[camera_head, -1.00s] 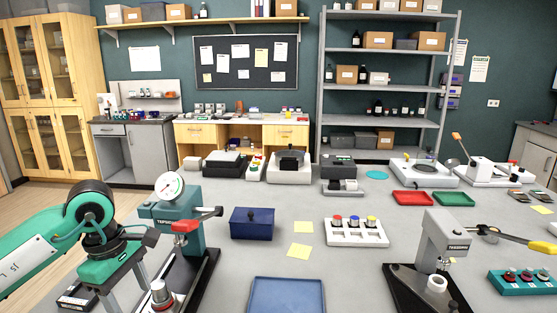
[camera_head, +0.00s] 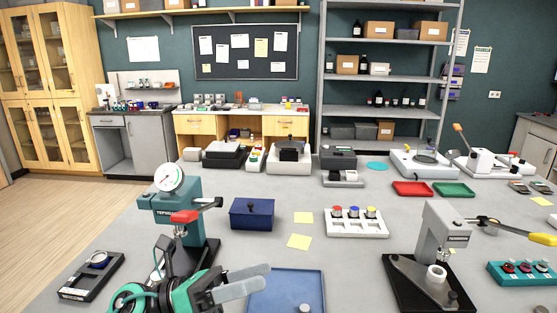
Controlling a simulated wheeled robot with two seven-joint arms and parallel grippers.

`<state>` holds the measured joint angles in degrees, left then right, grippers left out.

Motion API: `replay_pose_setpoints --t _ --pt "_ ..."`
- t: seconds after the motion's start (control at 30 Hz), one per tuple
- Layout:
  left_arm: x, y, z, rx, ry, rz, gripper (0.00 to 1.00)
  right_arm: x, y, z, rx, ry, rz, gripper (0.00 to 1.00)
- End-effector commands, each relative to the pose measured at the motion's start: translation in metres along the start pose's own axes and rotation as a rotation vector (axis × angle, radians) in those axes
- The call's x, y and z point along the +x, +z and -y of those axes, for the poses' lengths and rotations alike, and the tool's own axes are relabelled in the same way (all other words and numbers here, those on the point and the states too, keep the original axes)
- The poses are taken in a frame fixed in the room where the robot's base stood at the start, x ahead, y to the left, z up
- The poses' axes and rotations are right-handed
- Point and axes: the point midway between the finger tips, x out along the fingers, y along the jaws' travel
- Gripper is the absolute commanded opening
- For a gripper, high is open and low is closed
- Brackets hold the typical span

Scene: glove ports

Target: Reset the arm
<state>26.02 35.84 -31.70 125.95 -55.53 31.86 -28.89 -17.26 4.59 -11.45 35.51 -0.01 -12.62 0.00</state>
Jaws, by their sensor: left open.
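My left gripper (camera_head: 243,283) is at the bottom centre, its two grey fingers pointing right. It is open, with nothing seen between the fingers. A grey press (camera_head: 436,235) with a yellow handle stands at the right. My right gripper is not in view.
A dark blue lidded box (camera_head: 252,214) and a white holder with coloured caps (camera_head: 356,223) stand behind the tray. A black device with a round part (camera_head: 91,277) lies at the left. A small grey piece (camera_head: 305,308) is on the tray.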

Motion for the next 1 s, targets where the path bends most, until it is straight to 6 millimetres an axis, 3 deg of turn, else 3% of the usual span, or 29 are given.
replay_pose_setpoints --t 0.17,0.27,0.37,0.47,0.57,0.73,0.87,1.0 --pt "-0.020 0.028 -0.017 -0.323 0.072 0.404 0.61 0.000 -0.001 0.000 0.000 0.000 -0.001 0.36" --pt "-0.044 0.035 -0.036 -0.509 0.131 0.621 0.61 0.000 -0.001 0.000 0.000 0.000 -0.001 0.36" --pt "-0.076 0.031 -0.058 -0.700 0.202 0.833 0.61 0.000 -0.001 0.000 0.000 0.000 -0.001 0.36" --pt "-0.112 0.015 -0.081 -0.892 0.286 1.040 0.61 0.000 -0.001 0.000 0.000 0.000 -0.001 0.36" --pt "-0.150 -0.015 -0.101 -1.083 0.384 1.242 0.61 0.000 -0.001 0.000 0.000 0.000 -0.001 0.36" --pt "-0.212 -0.091 -0.118 -1.397 0.584 1.573 0.61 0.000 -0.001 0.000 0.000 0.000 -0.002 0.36" --pt "-0.250 -0.163 -0.110 -1.621 0.766 1.807 0.61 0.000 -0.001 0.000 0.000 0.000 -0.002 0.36" --pt "-0.276 -0.229 -0.088 -1.800 0.951 2.001 0.61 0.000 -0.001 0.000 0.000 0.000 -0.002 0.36"
